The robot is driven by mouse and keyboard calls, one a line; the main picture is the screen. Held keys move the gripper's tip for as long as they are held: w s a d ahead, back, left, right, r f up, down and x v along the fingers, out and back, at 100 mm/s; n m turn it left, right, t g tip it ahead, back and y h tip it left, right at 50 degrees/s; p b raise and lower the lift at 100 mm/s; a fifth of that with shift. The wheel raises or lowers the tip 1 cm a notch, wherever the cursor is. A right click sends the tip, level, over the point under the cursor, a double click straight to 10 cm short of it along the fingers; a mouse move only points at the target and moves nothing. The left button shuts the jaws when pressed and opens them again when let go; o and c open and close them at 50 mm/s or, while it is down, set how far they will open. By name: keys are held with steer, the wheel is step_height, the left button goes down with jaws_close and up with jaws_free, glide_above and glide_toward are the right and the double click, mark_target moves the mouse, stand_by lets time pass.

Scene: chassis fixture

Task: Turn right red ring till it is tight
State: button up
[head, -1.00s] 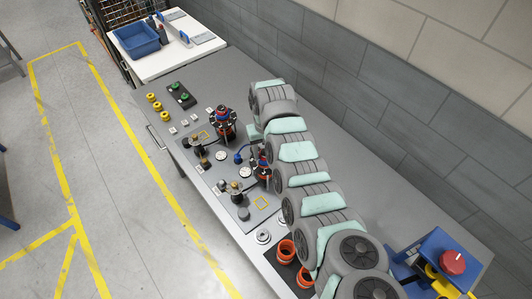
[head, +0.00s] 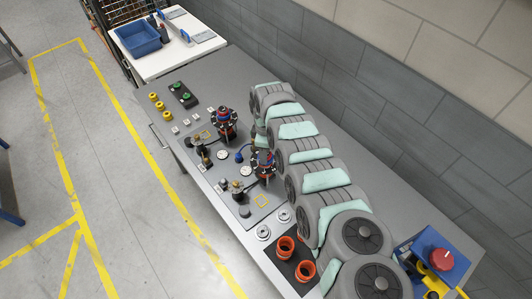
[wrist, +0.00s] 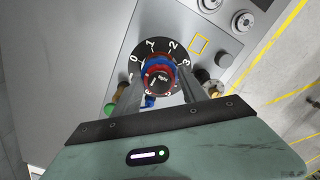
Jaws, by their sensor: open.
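The right red ring (wrist: 157,60) shows in the wrist view, above a blue band on a dark post marked "Right", over a black dial (wrist: 149,46) numbered 0 to 3. The same post stands in the head view with red and blue parts (head: 263,163). My gripper (wrist: 162,82) is open. Its two fingers lie on either side of the post; I cannot tell whether they touch the ring. A second, similar red and blue post (head: 224,123) stands farther back in the head view.
Small valves, gauges and a yellow outlined square (head: 262,200) surround the posts on the grey bench. Two orange-red cups (head: 286,246) stand near the front. A blue box with a red button (head: 442,259) is at the right. A blue bin (head: 138,38) sits on the white table.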

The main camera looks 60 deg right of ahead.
steer(key=shift+d+n, duration=0.1)
steer(key=shift+n, duration=1)
steer(key=shift+n+b, duration=0.4)
steer(key=shift+n, duration=0.5)
steer(key=n+b, duration=0.1)
steer(key=n, duration=0.4)
steer(key=shift+c, duration=0.2)
